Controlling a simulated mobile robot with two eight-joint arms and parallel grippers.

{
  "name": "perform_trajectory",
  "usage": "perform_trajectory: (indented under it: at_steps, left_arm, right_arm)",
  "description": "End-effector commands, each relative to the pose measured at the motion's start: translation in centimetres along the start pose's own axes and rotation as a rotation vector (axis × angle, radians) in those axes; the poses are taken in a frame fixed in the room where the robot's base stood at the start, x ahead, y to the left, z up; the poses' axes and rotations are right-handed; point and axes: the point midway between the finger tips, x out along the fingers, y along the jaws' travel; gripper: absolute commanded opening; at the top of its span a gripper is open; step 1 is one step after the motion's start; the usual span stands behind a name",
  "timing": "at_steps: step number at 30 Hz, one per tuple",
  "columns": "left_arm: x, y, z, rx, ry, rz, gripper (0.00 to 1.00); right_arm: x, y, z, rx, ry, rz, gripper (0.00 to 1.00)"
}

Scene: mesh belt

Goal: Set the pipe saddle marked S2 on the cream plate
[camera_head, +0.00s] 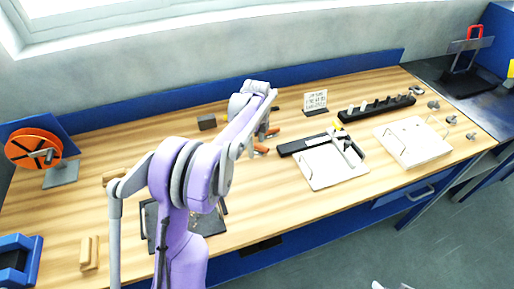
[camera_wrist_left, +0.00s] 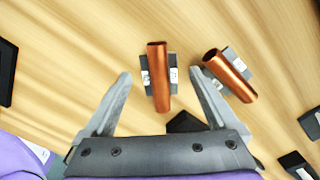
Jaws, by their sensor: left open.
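Two copper-coloured pipe pieces sit on small grey saddles with white labels, seen in the left wrist view. One saddle (camera_wrist_left: 172,72) with its pipe (camera_wrist_left: 158,80) lies between my left gripper's fingers in the picture; the other saddle and pipe (camera_wrist_left: 230,75) is just right of the right finger. The label marks are too small to read surely, so I cannot tell which is S2. My left gripper (camera_wrist_left: 161,74) is open and empty. In the head view the copper pieces (camera_head: 261,149) show beside the gripper. A cream plate (camera_head: 325,172) lies to the right. My right gripper is not in view.
A second pale board (camera_head: 410,150) with thin wires lies farther right. A grey T-shaped tool (camera_head: 347,147) lies over the nearer plate. A black peg rack (camera_head: 376,107) and a small sign (camera_head: 315,98) stand behind. An orange reel (camera_head: 34,148) stands at left.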

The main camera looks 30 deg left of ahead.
Motion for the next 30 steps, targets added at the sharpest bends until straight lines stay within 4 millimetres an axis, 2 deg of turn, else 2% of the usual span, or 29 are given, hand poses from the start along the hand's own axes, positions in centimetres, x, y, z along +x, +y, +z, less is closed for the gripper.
perform_trajectory:
  at_steps: [1, 2, 16, 17, 25, 30]
  left_arm:
    - [0.2, 0.0, 0.0, 0.000, 0.000, 0.000, 0.93]
    - [0.1, 0.0, 0.0, 0.000, 0.000, 0.000, 0.87]
    - [0.1, 0.0, 0.0, 0.000, 0.000, 0.000, 0.03]
    - [0.1, 0.0, 0.0, 0.000, 0.000, 0.000, 0.00]
    - [-0.1, 0.0, 0.0, 0.000, 0.000, -0.001, 0.00]
    - [-1.9, 0.0, 0.0, 0.000, 0.000, 0.000, 0.00]
  right_arm:
    - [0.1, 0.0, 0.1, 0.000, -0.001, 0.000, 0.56]
    - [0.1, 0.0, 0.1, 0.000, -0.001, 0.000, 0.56]
    - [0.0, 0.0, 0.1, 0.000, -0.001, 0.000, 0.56]
    - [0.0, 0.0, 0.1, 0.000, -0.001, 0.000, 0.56]
    - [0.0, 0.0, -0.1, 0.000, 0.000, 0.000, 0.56]
    - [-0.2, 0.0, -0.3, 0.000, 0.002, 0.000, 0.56]
